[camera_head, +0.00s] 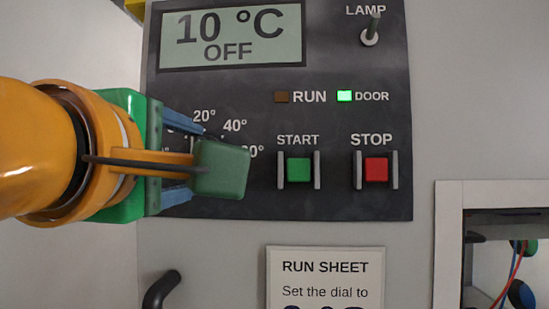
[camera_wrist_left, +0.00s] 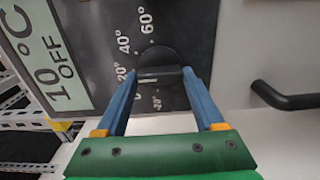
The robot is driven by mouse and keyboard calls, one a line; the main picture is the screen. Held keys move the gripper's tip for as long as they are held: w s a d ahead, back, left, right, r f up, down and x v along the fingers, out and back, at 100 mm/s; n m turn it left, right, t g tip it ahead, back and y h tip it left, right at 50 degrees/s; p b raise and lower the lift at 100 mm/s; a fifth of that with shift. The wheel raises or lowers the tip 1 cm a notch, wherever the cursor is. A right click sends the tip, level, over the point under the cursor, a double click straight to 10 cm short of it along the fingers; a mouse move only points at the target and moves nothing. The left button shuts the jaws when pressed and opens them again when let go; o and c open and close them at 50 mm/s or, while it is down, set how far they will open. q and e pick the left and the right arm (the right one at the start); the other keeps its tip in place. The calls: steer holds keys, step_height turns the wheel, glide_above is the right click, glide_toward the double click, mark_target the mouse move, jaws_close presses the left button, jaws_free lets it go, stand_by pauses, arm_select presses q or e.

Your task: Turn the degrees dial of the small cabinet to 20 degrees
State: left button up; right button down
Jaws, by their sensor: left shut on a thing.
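The round black degrees dial (camera_wrist_left: 158,62) shows in the wrist view, with a raised bar across it. My left gripper (camera_wrist_left: 158,75) has its blue fingers on both sides of that bar and is shut on it. In the head view my left gripper (camera_head: 200,160) covers nearly all of the dial. The scale marks 20°, 40° and 60° show around the dial in the wrist view; the lower marks are partly hidden, and the pointer's exact mark is unclear. The display (camera_head: 232,37) reads 10 °C and OFF. My right gripper is not in view.
The green START button (camera_head: 299,170) and red STOP button (camera_head: 376,170) sit right of the dial between guards. The LAMP switch (camera_head: 370,37) is above them. The DOOR light (camera_head: 344,96) glows green. A run sheet (camera_head: 325,268) and a black handle (camera_head: 160,291) are below.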

arm_select(q)
steer(key=o, duration=1.4)
steer(key=shift+s, duration=0.1)
steer(key=s+b, duration=0.2)
steer(key=s, duration=0.5)
steer(key=shift+a+b, duration=0.1)
steer(key=shift+b, duration=0.25)
steer(key=shift+w, duration=0.1)
steer(key=shift+f, duration=0.1)
